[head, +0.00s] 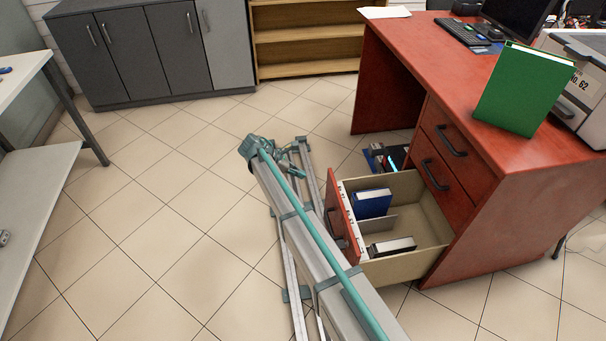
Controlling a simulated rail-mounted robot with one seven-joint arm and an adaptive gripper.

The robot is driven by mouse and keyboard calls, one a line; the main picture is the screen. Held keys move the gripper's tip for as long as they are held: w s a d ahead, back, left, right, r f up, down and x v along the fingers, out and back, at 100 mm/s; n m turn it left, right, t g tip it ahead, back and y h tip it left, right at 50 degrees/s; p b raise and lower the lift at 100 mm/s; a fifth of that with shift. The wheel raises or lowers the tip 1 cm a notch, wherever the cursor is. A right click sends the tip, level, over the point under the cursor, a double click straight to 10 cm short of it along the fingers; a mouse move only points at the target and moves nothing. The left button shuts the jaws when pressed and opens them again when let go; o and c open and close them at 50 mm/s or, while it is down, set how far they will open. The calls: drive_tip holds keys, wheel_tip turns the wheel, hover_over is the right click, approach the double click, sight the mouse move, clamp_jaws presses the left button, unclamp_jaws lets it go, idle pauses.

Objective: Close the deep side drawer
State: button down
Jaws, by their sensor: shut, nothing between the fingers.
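The deep side drawer (430,216) is the bottom drawer of the red desk, and it stands pulled well out to the left. Its red front panel (342,205) faces left, and a dark handle shows partly on it beside my arm. Inside the drawer are a blue binder (371,204), a dark box-like item (391,247) and white papers along the front. My arm crosses the view from the bottom to the floor left of the drawer and covers part of the front panel. My gripper cannot be made out; it appears hidden behind my arm links.
Two upper drawers (442,157) are shut. Dark items (383,157) lie under the desk. Grey cabinets (150,50) stand behind. The tiled floor left of my arm is clear.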

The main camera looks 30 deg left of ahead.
sight(331, 183)
drive_tip(key=shift+w+d+f+b, duration=0.35)
drive_tip(key=shift+w+d+f, duration=0.65)
drive_tip(key=shift+d, duration=0.3)
drive_tip(key=shift+w+d+f+b, duration=0.35)
drive_tip(key=shift+w+d+f, duration=0.6)
drive_tip(key=shift+d, duration=0.4)
drive_tip(key=shift+w+d+f+b, duration=0.35)
drive_tip(key=shift+w+d+f, duration=0.65)
drive_tip(key=shift+d, duration=0.3)
drive_tip(key=shift+r, duration=0.1)
